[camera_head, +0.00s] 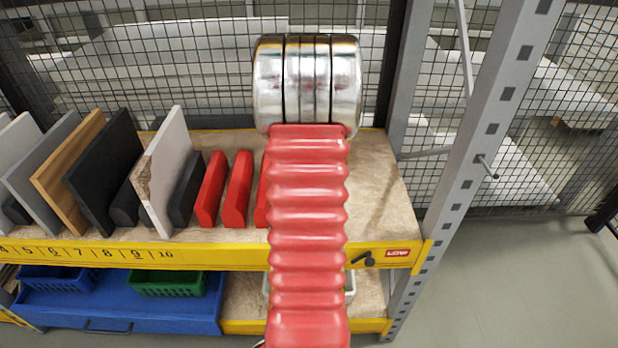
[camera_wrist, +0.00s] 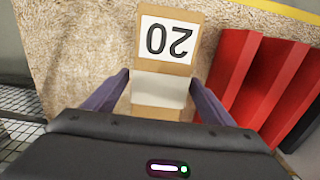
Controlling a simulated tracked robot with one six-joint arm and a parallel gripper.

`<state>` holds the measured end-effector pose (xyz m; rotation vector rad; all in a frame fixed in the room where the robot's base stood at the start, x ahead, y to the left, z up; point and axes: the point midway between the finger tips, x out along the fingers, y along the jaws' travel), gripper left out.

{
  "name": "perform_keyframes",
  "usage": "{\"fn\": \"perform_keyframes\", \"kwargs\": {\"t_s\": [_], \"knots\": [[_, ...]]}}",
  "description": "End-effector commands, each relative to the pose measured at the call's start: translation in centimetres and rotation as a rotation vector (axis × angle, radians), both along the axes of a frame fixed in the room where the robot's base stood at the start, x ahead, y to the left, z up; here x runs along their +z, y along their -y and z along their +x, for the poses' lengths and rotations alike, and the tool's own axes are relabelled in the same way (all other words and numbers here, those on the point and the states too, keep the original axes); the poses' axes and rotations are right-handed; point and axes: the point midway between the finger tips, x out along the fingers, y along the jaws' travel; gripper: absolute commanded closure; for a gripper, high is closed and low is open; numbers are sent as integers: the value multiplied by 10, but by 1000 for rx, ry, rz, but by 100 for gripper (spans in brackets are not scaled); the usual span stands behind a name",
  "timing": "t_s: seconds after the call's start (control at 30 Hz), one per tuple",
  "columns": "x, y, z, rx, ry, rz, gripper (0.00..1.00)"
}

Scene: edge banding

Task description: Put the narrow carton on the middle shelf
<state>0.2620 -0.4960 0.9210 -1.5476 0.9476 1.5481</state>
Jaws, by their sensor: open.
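The narrow carton (camera_wrist: 164,84), brown with a white label reading 20 upside down in the picture, stands on a speckled chipboard shelf (camera_wrist: 88,30) in the wrist view. My gripper (camera_wrist: 158,82) is open, with one purple finger on each side of the carton near its close end. Small gaps appear to remain between fingers and carton; I cannot tell about contact. In the head view my red arm hides the carton and my gripper. There, the upper chipboard shelf (camera_head: 378,195) has a yellow front beam, and a lower chipboard shelf (camera_head: 368,300) shows beneath.
Red dividers (camera_wrist: 262,80) stand close right of the carton. In the head view, upright panels (camera_head: 105,165) fill the shelf's left. A grey post (camera_head: 480,120) bounds the right. Below are a blue tray (camera_head: 175,312) and a green basket (camera_head: 165,284). The upper shelf's right end looks clear.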

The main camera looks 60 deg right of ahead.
Motion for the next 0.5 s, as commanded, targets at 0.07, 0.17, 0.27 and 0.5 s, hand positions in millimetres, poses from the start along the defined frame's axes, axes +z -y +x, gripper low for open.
{"fn": "perform_keyframes", "kwargs": {"t_s": [0.07, 0.17, 0.27, 0.5], "knots": [[9, 0, 0, 0, 0, -1, 23], [24, 1, 0, 0, 2, -4, 23], [41, 1, 0, 0, 1, -3, 23], [83, 1, 0, -1, 1, -3, 23]]}}
